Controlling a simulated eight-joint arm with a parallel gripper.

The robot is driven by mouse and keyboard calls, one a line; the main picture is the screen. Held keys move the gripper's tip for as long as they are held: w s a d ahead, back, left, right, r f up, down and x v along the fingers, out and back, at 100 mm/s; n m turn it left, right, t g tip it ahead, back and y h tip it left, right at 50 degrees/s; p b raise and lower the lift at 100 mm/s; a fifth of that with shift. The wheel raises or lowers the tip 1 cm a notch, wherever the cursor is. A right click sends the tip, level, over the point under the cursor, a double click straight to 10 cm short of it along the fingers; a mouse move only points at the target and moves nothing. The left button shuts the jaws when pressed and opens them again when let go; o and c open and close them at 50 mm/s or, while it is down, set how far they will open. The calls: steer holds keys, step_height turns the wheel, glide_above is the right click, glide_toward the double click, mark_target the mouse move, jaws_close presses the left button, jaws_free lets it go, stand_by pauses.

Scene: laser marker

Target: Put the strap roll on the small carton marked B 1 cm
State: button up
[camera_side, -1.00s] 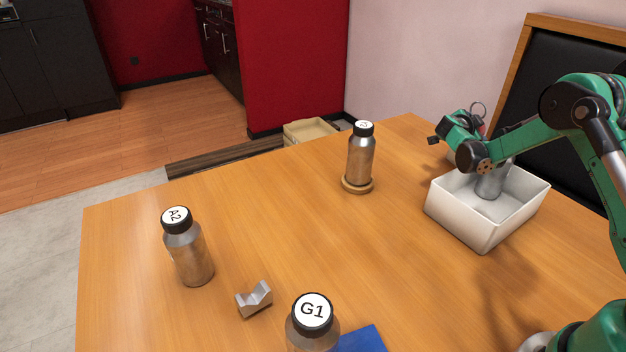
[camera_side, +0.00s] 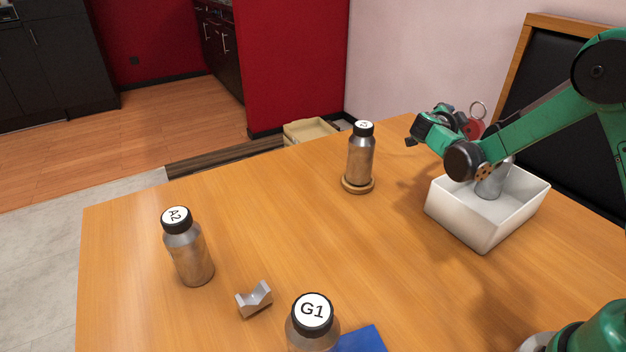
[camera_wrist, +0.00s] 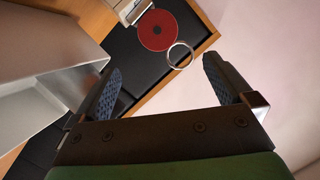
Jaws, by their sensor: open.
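My gripper (camera_wrist: 164,84) is open and empty; its two blue-padded fingers stand wide apart in the wrist view. In the side view my gripper (camera_side: 413,139) is in the air above the table's far right part, left of the white bin. A red disc with a small centre mark (camera_wrist: 157,30) shows beyond the fingers, with a thin metal ring (camera_wrist: 180,55) by it. In the side view the red disc (camera_side: 474,128) is behind my gripper, partly hidden. I cannot tell whether it is the strap roll. I see no carton marked B.
A white bin (camera_side: 465,222) holding a grey metal piece stands at right. A bottle (camera_side: 360,159) stands on a round wooden base (camera_side: 358,185). Bottle A2 (camera_side: 190,255), a notched metal block (camera_side: 254,299), bottle G1 (camera_side: 312,325) and a blue sheet (camera_side: 362,340) are nearer. The table's middle is clear.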

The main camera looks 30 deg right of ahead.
steer(key=s+a+r+n+t+y, duration=0.1)
steer(key=s+a+n+t+y, duration=0.1)
steer(key=s+a+n+y, duration=0.4)
steer(key=s+a+r+n+t+y, duration=0.2)
steer(key=s+a+n+y, duration=0.4)
steer(key=a+n, duration=1)
steer(key=shift+s+a+n+y, duration=0.15)
steer(key=shift+s+n+y, duration=0.2)
steer(key=shift+y, duration=0.65)
